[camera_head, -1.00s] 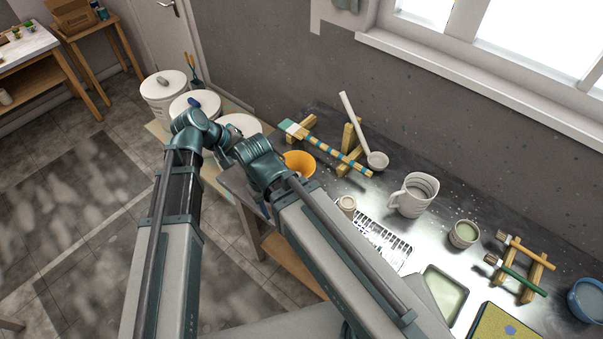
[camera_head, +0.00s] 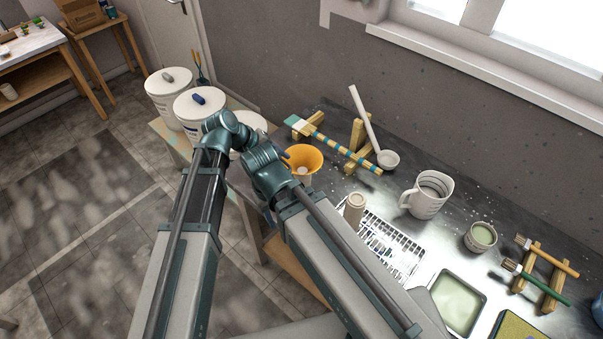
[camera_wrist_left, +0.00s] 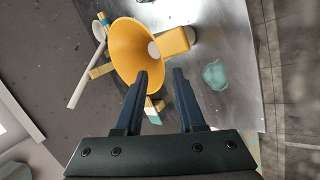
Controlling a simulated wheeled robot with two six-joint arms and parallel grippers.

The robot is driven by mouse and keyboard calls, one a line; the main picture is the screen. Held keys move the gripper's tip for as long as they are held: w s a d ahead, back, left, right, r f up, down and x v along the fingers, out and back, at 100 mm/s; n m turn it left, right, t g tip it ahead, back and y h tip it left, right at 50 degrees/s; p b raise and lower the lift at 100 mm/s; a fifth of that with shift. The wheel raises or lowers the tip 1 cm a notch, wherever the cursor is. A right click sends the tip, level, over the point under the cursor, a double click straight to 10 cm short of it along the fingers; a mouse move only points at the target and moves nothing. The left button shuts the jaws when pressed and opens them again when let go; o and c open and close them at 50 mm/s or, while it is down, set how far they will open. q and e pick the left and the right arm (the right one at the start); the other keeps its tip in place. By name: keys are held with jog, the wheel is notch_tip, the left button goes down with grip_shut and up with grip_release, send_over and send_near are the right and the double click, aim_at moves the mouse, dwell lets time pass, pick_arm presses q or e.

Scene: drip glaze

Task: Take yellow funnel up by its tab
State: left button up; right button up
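The yellow funnel (camera_head: 307,160) stands wide mouth up near the left end of the dark metal worktop, just right of my folded arm. In the left wrist view the funnel (camera_wrist_left: 128,48) is close, and its flat yellow tab (camera_wrist_left: 175,41) points right. My left gripper (camera_wrist_left: 163,71) is open and empty. My right gripper is not seen.
A beige cylinder (camera_head: 354,207), white rack (camera_head: 398,250) and mug (camera_head: 428,193) stand to the right. Lidded buckets (camera_head: 168,95) stand at left.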

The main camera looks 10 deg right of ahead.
aim_at(288, 166)
pick_arm(q)
jog(key=b+x, duration=0.2)
jog(key=x, duration=0.1)
jog(key=s+b+x, duration=0.1)
jog(key=b+x, duration=0.1)
jog(key=shift+f, duration=0.1)
grip_shut()
dwell(1.3)
